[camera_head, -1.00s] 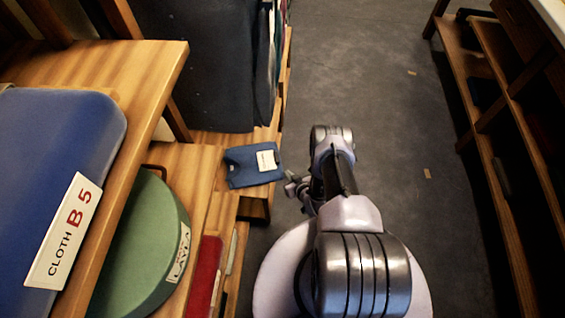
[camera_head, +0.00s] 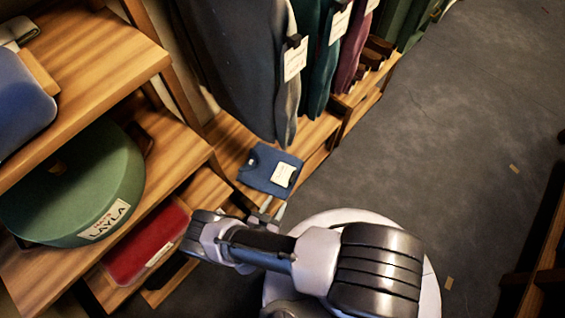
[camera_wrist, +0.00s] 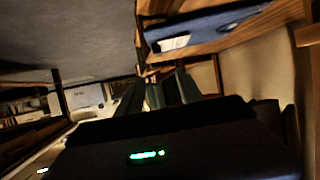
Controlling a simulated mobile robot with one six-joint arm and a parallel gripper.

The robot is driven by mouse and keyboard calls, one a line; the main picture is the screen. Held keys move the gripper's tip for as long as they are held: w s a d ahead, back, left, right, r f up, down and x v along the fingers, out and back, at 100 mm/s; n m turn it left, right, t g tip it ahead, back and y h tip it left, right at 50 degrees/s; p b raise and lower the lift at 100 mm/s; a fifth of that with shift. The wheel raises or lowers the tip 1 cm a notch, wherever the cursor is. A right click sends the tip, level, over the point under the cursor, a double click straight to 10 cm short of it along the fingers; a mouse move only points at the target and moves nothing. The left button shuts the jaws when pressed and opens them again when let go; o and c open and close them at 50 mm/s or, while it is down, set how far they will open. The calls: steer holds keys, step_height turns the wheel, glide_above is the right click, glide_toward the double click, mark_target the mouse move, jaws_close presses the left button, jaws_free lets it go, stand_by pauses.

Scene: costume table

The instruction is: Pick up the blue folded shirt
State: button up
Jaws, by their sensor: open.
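The blue folded shirt (camera_head: 262,165), with a white tag, lies flat on a low wooden shelf below the hanging clothes in the head view. In the wrist view the blue shirt (camera_wrist: 215,24) shows at the top right, on the edge of the wooden shelf. My gripper (camera_head: 270,210) is open and empty. It is just in front of the shirt's near edge, close to the shelf, with no clear contact. In the wrist view my gripper (camera_wrist: 168,88) is partly dark, and its fingers point toward the shelf area below the shirt.
A green round box (camera_head: 75,185) labelled LAYLA and a red box (camera_head: 145,240) sit on shelves to the left. A blue box (camera_head: 20,100) is on the upper shelf. Dark garments (camera_head: 235,60) hang just behind the shirt.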

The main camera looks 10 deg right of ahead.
steer(key=b, duration=0.4)
glide_toward(292, 177)
steer(key=x, duration=0.3)
steer(key=shift+w+d+f, duration=0.15)
steer(key=shift+w+d, duration=0.05)
steer(key=shift+w, duration=0.1)
steer(key=b+x, duration=0.1)
steer(key=x, duration=0.1)
steer(key=b+x, duration=0.1)
steer(key=x, duration=0.1)
steer(key=shift+w+d+f, duration=0.1)
steer(key=shift+d+f, duration=0.1)
steer(key=shift+f, duration=0.15)
steer(key=shift+w+d+b, duration=0.15)
steer(key=shift+w+b, duration=0.1)
steer(key=shift+b, duration=0.05)
steer(key=shift+r, duration=0.1)
jaws_close()
